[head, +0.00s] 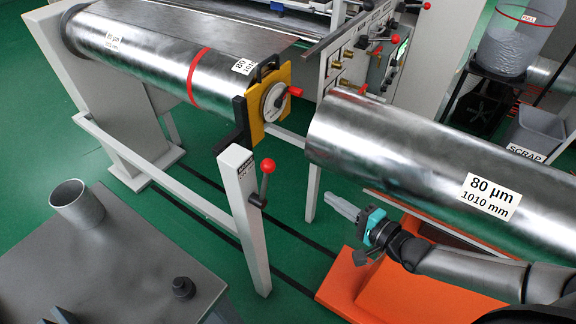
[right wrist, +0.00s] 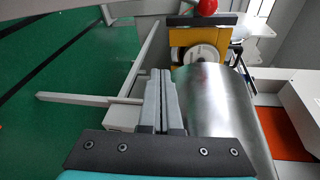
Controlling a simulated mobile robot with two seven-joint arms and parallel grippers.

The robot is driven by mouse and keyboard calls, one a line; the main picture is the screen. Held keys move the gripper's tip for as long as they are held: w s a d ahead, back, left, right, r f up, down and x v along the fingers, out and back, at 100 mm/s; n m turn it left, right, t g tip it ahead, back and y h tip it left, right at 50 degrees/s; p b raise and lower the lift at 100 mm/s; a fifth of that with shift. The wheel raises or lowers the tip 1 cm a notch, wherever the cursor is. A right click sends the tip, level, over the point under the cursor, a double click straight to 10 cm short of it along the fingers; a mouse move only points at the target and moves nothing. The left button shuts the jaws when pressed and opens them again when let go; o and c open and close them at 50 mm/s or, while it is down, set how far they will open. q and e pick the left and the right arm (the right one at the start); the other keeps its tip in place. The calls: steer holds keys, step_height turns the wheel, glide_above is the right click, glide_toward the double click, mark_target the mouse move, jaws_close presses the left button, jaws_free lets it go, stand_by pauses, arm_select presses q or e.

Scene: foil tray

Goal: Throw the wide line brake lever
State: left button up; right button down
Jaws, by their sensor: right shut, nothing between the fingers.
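A lever with a red ball knob (head: 267,166) stands on a short dark stem at the side of a white post (head: 245,215), whose top carries a small label too small to read. Another red knob (head: 294,91) sits on the yellow roll holder (head: 275,100). My right gripper (head: 335,199) is shut and empty, to the right of the post and below the knob in the picture, apart from both. In the right wrist view its closed fingers (right wrist: 160,76) point toward the yellow holder. A red ball (right wrist: 207,6) shows there at the top edge. My left gripper is out of view.
A large foil roll (head: 400,145) labelled 80 µm, 1010 mm lies above my right arm, over an orange base (head: 365,285). Another roll (head: 150,60) with a red band lies at upper left. A grey table (head: 130,260) stands at lower left. Green floor lies between.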

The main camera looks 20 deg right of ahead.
mark_target(265, 183)
steer(key=w+a+r+m+p, duration=0.1)
steer(key=w+a+r+m, duration=0.1)
steer(key=w+a+r, duration=0.3)
steer(key=shift+w+a+m+t+y, duration=0.3)
steer(key=shift+w+a+y, duration=0.1)
steer(key=shift+w+a, duration=1.45)
steer(key=shift+s, duration=0.1)
steer(key=shift+s+a+r, duration=0.15)
steer(key=shift+a+r, duration=0.05)
steer(key=shift+a, duration=0.05)
